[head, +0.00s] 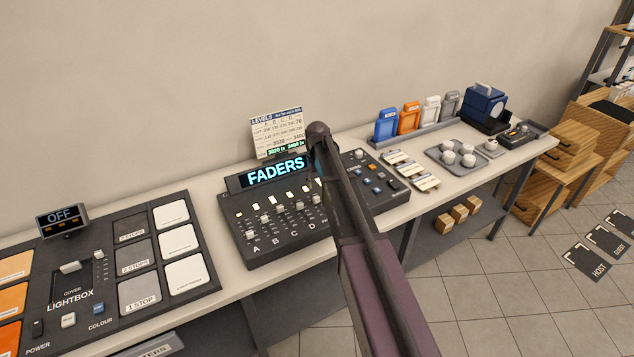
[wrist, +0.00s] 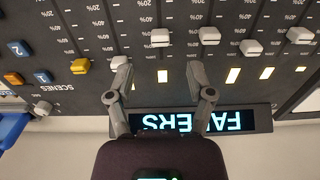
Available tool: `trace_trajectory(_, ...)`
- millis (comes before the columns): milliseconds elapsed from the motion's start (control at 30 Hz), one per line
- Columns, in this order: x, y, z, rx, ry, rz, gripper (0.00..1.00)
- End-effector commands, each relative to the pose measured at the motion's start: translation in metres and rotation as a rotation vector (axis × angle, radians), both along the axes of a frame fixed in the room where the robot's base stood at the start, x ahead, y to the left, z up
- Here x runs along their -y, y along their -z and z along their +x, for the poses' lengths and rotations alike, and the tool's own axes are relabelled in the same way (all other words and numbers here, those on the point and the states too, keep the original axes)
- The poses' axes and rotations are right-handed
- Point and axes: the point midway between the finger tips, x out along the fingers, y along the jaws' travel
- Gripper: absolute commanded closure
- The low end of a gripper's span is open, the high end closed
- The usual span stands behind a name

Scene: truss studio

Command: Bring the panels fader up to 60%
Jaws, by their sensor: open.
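The fader console (head: 277,247), dark with a lit FADERS display (head: 276,171), stands mid-table in the head view. Lettered faders A to D show; my arm hides those to the right. In the wrist view the console is upside down, with percent scales, several white caps and one yellow cap (wrist: 80,66). My gripper (wrist: 160,76) is open and empty over the console, beside the display. A white cap (wrist: 160,37) lies beyond the fingertips, between their lines; another white cap (wrist: 118,62) is close to one fingertip. No panels label is readable, so I cannot tell which fader it is.
A lightbox panel (head: 118,262) lies left of the console. A levels card (head: 277,130) stands behind it. A scenes section with buttons (head: 369,180) is on the right, then trays, cups (head: 468,160) and coloured holders (head: 387,124).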

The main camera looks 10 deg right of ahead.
Motion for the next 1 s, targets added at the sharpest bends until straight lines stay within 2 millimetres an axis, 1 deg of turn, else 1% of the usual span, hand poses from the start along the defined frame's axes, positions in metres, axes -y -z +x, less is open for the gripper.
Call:
trace_trajectory(33, 0.000, -0.009, 0.000, 0.000, 0.000, 0.000, 0.31)
trace_trajectory(300, 0.000, -0.032, 0.000, 0.000, 0.000, 0.000, 0.31)
trace_trajectory(767, 0.000, -0.061, 0.000, 0.000, 0.000, 0.000, 0.31)
trace_trajectory(800, 0.000, -0.054, -0.006, 0.000, 0.004, 0.000, 0.31)
trace_trajectory(1000, 0.000, -0.044, -0.027, 0.000, 0.025, 0.000, 0.31)
